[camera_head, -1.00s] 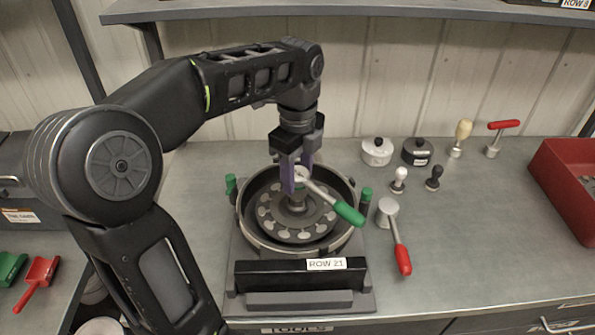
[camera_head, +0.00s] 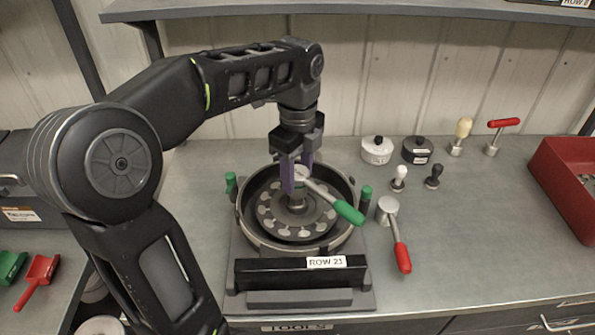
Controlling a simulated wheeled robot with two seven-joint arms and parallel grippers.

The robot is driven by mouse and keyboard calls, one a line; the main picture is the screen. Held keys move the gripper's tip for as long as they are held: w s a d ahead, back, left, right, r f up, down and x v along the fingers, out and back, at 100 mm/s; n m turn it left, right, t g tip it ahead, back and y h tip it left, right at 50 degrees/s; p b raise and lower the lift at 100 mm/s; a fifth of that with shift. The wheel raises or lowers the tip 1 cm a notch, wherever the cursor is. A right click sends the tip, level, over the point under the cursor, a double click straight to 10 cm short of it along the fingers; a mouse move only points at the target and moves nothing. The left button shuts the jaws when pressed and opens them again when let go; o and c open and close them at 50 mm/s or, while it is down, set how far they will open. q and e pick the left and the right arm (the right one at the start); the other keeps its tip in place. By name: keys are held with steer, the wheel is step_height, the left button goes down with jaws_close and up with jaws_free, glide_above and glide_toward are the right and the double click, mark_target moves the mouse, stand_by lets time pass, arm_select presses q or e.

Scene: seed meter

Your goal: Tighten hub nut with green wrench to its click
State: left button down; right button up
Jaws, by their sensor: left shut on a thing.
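The green-handled wrench (camera_head: 335,204) reaches from the middle of the round seed meter out to the lower right. My left gripper (camera_head: 300,178) points down over the meter's centre and is shut on the wrench's head end. The hub nut is hidden under the wrench head and the fingers, above the central hub (camera_head: 297,203). The meter housing (camera_head: 247,228) holds a flat disc (camera_head: 270,222) with several pale round spots around its edge. My right gripper is not in view.
A red-handled wrench (camera_head: 397,240) lies right of the meter. A red bin (camera_head: 570,180) is at far right. The front-right bench is clear.

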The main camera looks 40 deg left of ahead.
arm_select(q)
steer(key=shift+f+b, duration=0.65)
steer(key=shift+f, duration=0.65)
stand_by(2.0)
steer(key=c, duration=0.7)
jaws_free()
steer(key=shift+o, duration=0.6)
steer(key=shift+f, duration=0.1)
steer(key=o, duration=0.4)
steer(key=shift+r+p, duration=2.65)
steer(key=shift+r, duration=0.45)
